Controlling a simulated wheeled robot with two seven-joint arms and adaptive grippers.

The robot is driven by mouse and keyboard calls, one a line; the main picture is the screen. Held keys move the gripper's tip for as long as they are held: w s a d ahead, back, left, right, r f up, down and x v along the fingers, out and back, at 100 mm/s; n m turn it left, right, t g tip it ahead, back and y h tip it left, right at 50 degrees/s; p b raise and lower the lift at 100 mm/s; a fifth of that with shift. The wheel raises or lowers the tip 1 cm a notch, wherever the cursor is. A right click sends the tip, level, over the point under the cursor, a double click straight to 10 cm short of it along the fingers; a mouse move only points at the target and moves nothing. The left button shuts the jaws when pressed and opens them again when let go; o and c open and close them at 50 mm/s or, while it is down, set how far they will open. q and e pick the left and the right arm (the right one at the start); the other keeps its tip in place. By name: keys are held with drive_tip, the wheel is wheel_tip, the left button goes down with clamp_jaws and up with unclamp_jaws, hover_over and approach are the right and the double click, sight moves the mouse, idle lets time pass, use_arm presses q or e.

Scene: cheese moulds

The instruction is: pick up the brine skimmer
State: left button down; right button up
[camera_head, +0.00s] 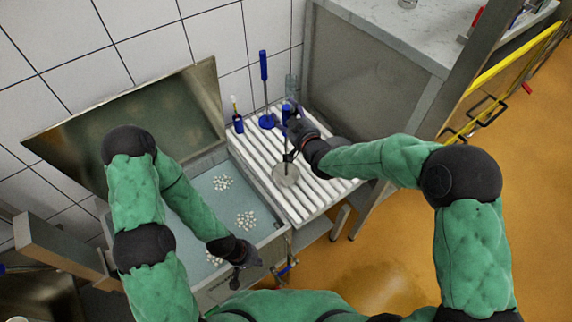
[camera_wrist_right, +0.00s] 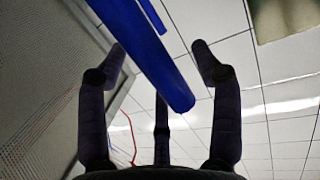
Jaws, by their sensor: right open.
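The brine skimmer stands upright on the white slatted drain board (camera_head: 316,195), its round grey disc (camera_head: 286,175) low and its blue handle (camera_head: 287,111) on top. My right gripper (camera_head: 294,124) is at this handle, partly covering the skimmer's rod. In the right wrist view a blue handle (camera_wrist_right: 150,52) passes between the spread fingers of the right gripper (camera_wrist_right: 160,65), which is open. Whether any finger touches it I cannot tell. My left gripper (camera_head: 237,280) is at the near edge of the brine tank; its small fingers do not show open or shut.
The brine tank (camera_head: 262,240) holds pale water with clusters of white pieces; its lid (camera_head: 85,125) stands open. Behind the skimmer stand another blue-handled tool (camera_head: 264,66), a small blue item (camera_head: 238,125) and a clear container (camera_head: 292,84). A grey counter (camera_head: 400,35) rises at the right.

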clamp_jaws()
drive_tip(key=shift+r, duration=0.1)
